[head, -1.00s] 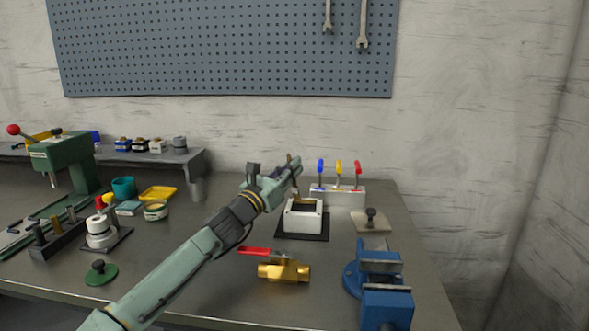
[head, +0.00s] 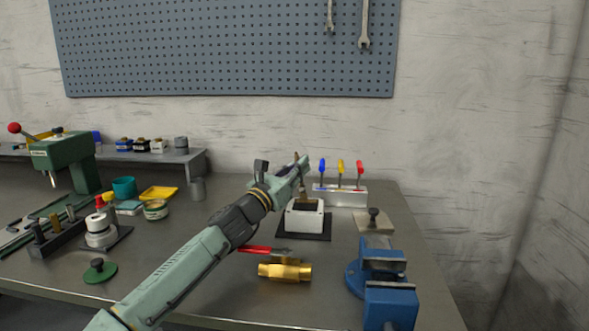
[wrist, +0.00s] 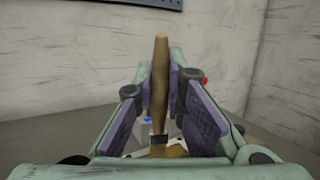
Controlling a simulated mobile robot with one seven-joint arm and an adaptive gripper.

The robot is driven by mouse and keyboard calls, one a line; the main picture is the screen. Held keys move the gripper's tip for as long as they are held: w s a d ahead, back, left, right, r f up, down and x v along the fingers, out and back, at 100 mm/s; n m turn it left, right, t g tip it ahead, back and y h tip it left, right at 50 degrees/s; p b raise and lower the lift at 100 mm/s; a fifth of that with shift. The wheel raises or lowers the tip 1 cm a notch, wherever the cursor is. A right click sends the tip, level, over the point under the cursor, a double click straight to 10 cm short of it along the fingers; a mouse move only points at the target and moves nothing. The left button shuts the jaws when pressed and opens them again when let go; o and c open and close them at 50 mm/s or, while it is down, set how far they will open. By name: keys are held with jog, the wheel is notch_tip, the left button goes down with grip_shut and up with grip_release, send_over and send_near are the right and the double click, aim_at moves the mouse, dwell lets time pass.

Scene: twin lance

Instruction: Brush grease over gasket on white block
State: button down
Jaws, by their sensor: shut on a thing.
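The white block (head: 304,221) stands on a dark mat (head: 318,234) near the middle of the bench. Its top has a dark area; the gasket itself is too small to make out. My gripper (head: 302,166) is above the block's far side. It is shut on a brush with a wooden handle, which shows upright between the pads in the wrist view (wrist: 159,85). The brush's lower end (head: 301,195) is at the block's top in the head view. I cannot tell whether the bristles touch it.
A white rack (head: 341,197) with blue, yellow and red-handled tools stands behind the block. A blue vise (head: 383,285) is at right. An open tin (head: 155,210) and yellow tray (head: 158,193) are at left.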

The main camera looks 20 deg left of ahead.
jog(key=shift+w+d+b, duration=0.25)
jog(key=shift+d+b, duration=0.25)
jog(key=shift+d, duration=0.4)
jog(key=shift+w+d+b, duration=0.25)
jog(key=shift+d+b, duration=0.2)
jog(key=shift+d, duration=0.4)
jog(key=shift+a, duration=0.1)
jog(key=shift+s+a, duration=0.2)
jog(key=shift+a, duration=0.45)
jog(key=shift+s+a, duration=0.2)
jog(key=shift+a, duration=0.45)
jog(key=shift+a, duration=0.1)
jog(key=shift+s+a, duration=0.9)
jog(key=shift+a, duration=0.05)
jog(key=shift+s, duration=0.1)
jog(key=shift+d+b, duration=0.7)
jog(key=shift+d, duration=0.8)
